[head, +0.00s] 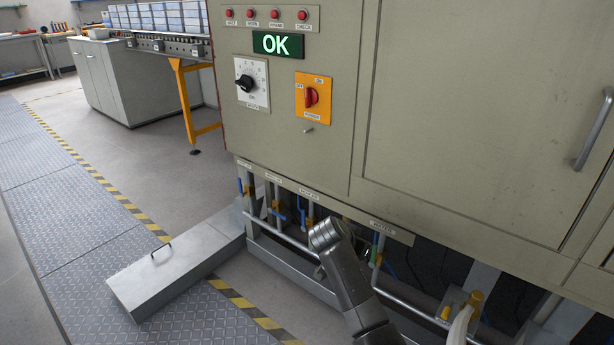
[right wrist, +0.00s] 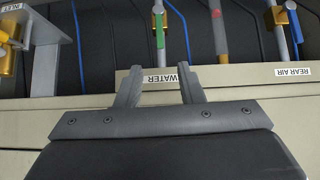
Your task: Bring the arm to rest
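My right arm (head: 345,270) reaches up to the lower edge of the furnace cabinet in the head view. Its gripper is hidden there behind the wrist. In the right wrist view my right gripper (right wrist: 160,80) has its two fingers apart with nothing between them. The fingers are in front of a pale strip with a WATER label (right wrist: 160,78), near a pipe with a green handle (right wrist: 160,30). I cannot tell whether they touch anything. My left gripper is not in view.
The furnace cabinet (head: 440,110) has a lit OK display (head: 277,44), a black dial (head: 245,83) and a red switch (head: 312,96). Pipes and valves run below it. A grey metal cover with a handle (head: 165,270) lies on the floor at left. Open floor extends left.

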